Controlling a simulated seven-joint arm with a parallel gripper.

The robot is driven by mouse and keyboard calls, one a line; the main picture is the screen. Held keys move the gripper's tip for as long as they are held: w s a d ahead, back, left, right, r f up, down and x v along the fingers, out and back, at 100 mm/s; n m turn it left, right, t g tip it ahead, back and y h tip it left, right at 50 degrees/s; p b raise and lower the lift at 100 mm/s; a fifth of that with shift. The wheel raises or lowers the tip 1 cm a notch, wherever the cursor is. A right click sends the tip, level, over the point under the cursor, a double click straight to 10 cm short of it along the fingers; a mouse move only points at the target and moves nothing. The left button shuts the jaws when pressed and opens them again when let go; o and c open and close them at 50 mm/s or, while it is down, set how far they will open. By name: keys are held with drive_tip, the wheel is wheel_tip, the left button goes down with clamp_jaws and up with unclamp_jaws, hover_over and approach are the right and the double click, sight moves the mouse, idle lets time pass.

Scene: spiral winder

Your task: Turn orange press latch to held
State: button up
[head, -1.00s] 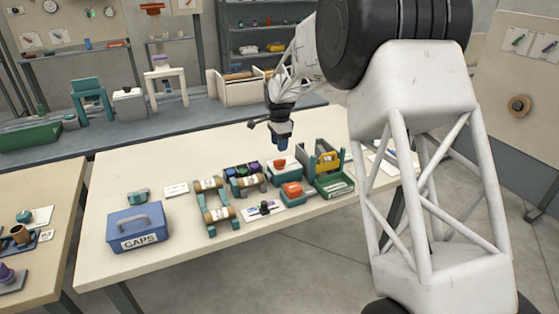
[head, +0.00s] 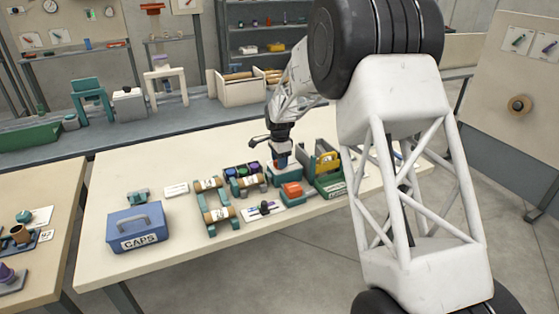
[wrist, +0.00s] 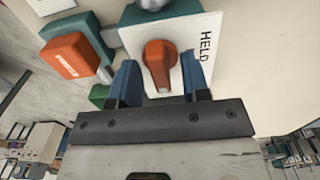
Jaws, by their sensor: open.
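The orange press latch (wrist: 158,66) is a knob on a white plate on a teal block, with the word HELD on the plate (wrist: 203,50) to its right in the wrist view. The knob's narrow end points down in that view, toward my gripper. My gripper (wrist: 160,80) is open, with one blue finger on each side of the knob's lower part. I cannot tell whether the fingers touch it. In the head view my gripper (head: 281,160) is down at the teal latch block (head: 284,178) and hides most of the knob.
A teal block with an orange top (head: 292,190) stands close in front of the latch. A green tray (head: 334,184) and a yellow-handled holder (head: 325,162) are at its right.

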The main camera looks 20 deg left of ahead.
clamp_jaws()
drive_tip(key=shift+n, duration=0.4)
drive_tip(key=n, duration=0.7)
drive_tip(key=shift+n, duration=0.4)
drive_tip(key=n, duration=0.4)
drive_tip(key=shift+n, duration=0.3)
drive_tip(key=n, duration=0.4)
drive_tip(key=shift+n, duration=0.4)
